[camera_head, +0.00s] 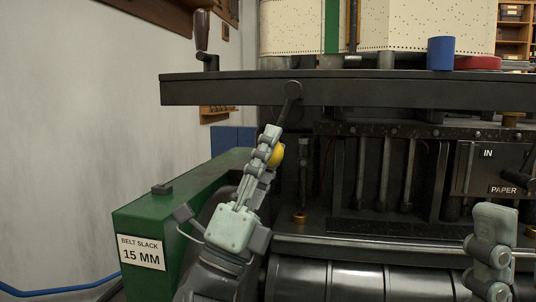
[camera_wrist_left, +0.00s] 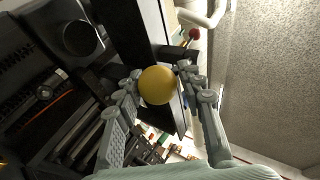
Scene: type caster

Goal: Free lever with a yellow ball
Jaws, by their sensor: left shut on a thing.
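The lever (camera_head: 286,109) hangs from a round pivot at the dark beam's front edge and slants down and left. Its yellow ball (camera_head: 277,155) shows beside the fingers of my left gripper (camera_head: 268,150). In the left wrist view the yellow ball (camera_wrist_left: 157,85) sits between the two fingertips, and my left gripper is shut on it. The ball hides part of what lies behind it. Part of my right gripper (camera_head: 490,252) shows at the lower right, away from the lever; its opening cannot be made out.
A long dark beam (camera_head: 230,91) crosses above the lever. A green housing (camera_head: 180,205) labelled "BELT SLACK 15 MM" stands at the left. Dark rollers (camera_head: 345,278) lie below. A panel marked "IN" and "PAPER" (camera_head: 487,172) is at the right. A blue cylinder (camera_head: 441,54) stands on top.

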